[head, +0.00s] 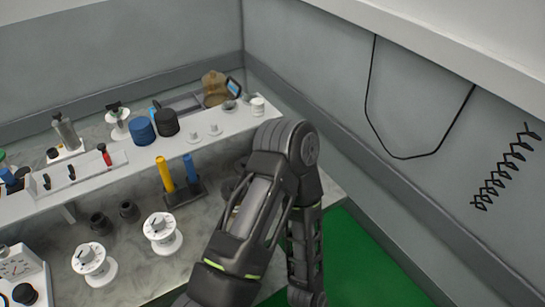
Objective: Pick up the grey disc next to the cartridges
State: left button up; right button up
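A yellow cylinder (165,174) and a blue cylinder (190,168) stand upright in a dark holder (183,195) on the grey worktop; they look like the cartridges. One of my arms rises just right of them and covers the worktop there. I cannot clearly make out a grey disc beside the holder; something dark shows at the arm's left edge, partly hidden. A small grey round piece (229,105) lies on the white shelf behind. Neither gripper's fingers can be seen.
Two white dials (162,233) (94,264) and dark cups (100,223) stand on the worktop. A wall cable (366,110) hangs at right.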

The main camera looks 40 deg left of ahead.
aim_at(216, 129)
jog(key=u, duration=1.85)
